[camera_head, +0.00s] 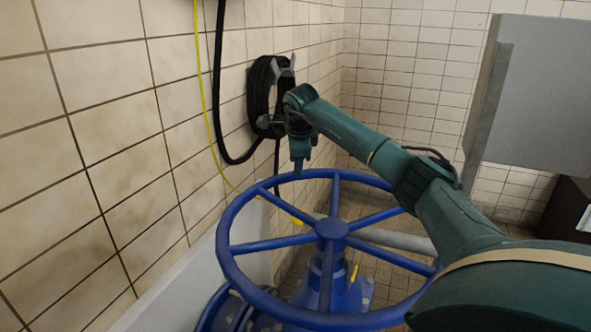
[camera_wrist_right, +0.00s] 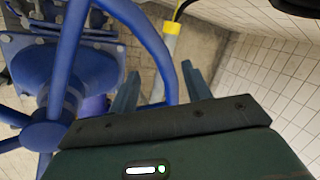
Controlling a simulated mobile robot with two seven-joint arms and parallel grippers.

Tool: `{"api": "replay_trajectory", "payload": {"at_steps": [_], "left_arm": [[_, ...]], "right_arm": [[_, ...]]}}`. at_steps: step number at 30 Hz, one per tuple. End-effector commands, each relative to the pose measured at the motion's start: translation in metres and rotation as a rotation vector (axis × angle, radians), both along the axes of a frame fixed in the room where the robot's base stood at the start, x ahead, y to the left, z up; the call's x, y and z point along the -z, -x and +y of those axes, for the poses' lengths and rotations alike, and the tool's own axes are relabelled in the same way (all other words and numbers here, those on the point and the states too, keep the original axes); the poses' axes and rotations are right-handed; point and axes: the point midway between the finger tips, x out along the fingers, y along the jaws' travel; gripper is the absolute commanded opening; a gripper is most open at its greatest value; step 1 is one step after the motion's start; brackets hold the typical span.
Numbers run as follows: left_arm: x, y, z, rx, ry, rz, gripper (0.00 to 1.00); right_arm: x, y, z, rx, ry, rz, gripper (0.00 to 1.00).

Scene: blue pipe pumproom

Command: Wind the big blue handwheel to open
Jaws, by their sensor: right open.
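The big blue handwheel (camera_head: 331,228) lies roughly flat on top of a blue valve body (camera_head: 326,285), with several spokes meeting at a round hub. My right gripper (camera_head: 298,168) points down at the far rim of the wheel. In the right wrist view the two fingers of my right gripper (camera_wrist_right: 162,86) are apart, and the blue rim (camera_wrist_right: 150,42) runs into the gap between them. I cannot tell whether either finger touches the rim. The handwheel's right edge is partly hidden by my right arm in the head view. My left gripper is not in view.
A tiled wall stands close on the left, with a coiled black hose (camera_head: 262,98) and a yellow cable (camera_head: 204,85). A grey cabinet (camera_head: 540,95) hangs at the right, behind my right arm. A grey pipe (camera_head: 395,239) runs below the wheel.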

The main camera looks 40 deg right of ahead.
Motion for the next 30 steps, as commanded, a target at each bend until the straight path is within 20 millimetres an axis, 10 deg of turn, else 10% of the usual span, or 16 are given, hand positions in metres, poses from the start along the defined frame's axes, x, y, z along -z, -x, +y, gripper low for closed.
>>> {"api": "replay_trajectory", "payload": {"at_steps": [12,23,30], "left_arm": [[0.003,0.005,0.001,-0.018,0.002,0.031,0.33],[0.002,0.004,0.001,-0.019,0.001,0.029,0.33],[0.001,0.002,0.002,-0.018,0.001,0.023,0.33]], "right_arm": [[0.053,-0.021,-0.015,0.0,0.001,0.001,0.48],[0.057,-0.023,-0.016,0.0,0.001,0.0,0.48],[0.057,-0.023,-0.016,0.0,0.001,-0.002,0.28]]}}
